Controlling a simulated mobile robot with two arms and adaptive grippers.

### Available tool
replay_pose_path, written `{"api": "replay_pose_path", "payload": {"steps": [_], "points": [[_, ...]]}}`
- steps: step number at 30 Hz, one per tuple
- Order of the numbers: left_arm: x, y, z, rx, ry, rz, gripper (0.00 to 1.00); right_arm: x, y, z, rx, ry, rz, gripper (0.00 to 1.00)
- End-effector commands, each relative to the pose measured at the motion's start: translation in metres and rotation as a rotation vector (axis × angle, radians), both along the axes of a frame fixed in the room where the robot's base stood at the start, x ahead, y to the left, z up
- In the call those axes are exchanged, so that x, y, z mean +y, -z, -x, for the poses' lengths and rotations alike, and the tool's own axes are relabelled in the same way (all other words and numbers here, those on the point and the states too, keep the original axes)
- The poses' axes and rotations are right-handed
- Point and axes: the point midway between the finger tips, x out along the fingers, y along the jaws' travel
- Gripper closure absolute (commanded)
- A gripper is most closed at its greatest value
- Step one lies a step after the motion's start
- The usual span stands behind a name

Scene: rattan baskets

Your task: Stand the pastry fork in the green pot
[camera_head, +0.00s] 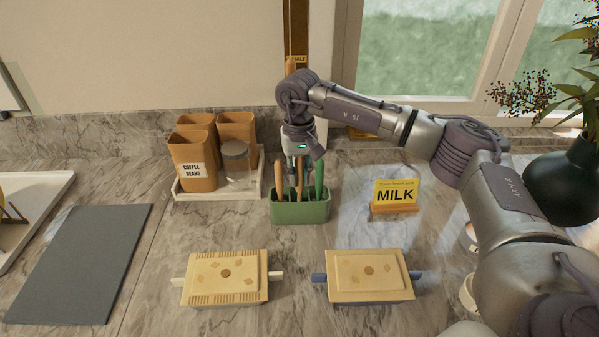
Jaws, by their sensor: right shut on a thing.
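The green pot (300,212) is a small rectangular container on the marble counter, near the middle of the head view. Several upright handles stand in it, among them a brown one (278,181) at the left and a green one (319,177) at the right. My right gripper (297,168) points down just over the pot, shut on a thin upright thing that I take to be the pastry fork. The fingers and nearby handles largely hide the fork, and I cannot tell whether it touches the pot's bottom. My left gripper is not in view.
A white tray (190,198) with orange canisters (193,166) and a glass jar (238,170) stands left of the pot. A MILK sign (396,193) stands right. Two lidded boxes (225,278) (368,276) sit in front. A grey mat (80,262) lies left.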

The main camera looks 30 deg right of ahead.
Motion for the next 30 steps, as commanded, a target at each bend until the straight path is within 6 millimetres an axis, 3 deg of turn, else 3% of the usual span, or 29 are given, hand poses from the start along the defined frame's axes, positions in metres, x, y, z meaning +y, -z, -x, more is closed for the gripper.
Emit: {"api": "replay_pose_path", "payload": {"steps": [14,15,20,30], "points": [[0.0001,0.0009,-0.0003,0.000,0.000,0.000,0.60,0.0002,0.0012,-0.0002,-0.001,0.000,0.000,1.00],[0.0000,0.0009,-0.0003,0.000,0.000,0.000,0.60,0.0003,0.0012,-0.0002,-0.001,0.000,0.000,0.80],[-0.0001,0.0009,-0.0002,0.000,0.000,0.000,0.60,0.0003,0.0011,-0.0002,-0.001,0.000,0.000,0.53],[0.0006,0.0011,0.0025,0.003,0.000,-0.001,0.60,0.0002,-0.0009,-0.0004,-0.001,0.000,-0.001,0.52]]}}
